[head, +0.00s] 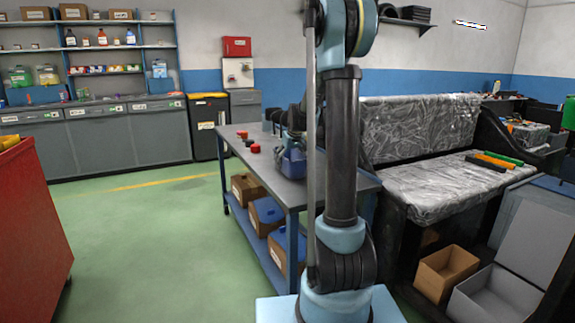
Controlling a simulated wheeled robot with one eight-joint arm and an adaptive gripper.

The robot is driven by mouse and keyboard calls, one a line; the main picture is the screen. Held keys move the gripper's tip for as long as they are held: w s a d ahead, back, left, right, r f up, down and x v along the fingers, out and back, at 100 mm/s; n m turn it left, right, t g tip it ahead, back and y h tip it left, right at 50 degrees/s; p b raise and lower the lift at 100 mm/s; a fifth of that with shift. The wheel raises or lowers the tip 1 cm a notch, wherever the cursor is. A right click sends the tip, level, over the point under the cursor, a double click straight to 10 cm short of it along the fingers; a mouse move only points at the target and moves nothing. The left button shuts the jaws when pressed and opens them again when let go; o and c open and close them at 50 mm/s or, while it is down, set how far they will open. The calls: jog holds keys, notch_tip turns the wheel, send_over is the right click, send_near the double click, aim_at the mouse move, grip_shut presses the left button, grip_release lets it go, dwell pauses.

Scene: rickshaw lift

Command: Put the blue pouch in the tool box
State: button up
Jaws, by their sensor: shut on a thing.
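My gripper (293,142) is dark and partly hidden behind my own arm's upright links. It points down over the grey top of the blue-framed workbench. It is shut on a blue object that looks like the blue pouch (291,163), at or just above the bench top. I cannot tell whether the pouch touches the bench. A grey box with a raised lid (496,293) stands open on the floor at the lower right and may be the tool box. Its visible inside looks empty.
Red items (255,148) lie on the workbench (268,176), with cardboard boxes (247,190) on its lower shelf. A plastic-covered seat (430,185) stands right of my arm. An open cardboard box (446,270) sits beside the grey box.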

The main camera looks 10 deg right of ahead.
jog(key=shift+f, duration=0.2)
jog(key=o, duration=1.1)
jog(key=shift+o, duration=0.2)
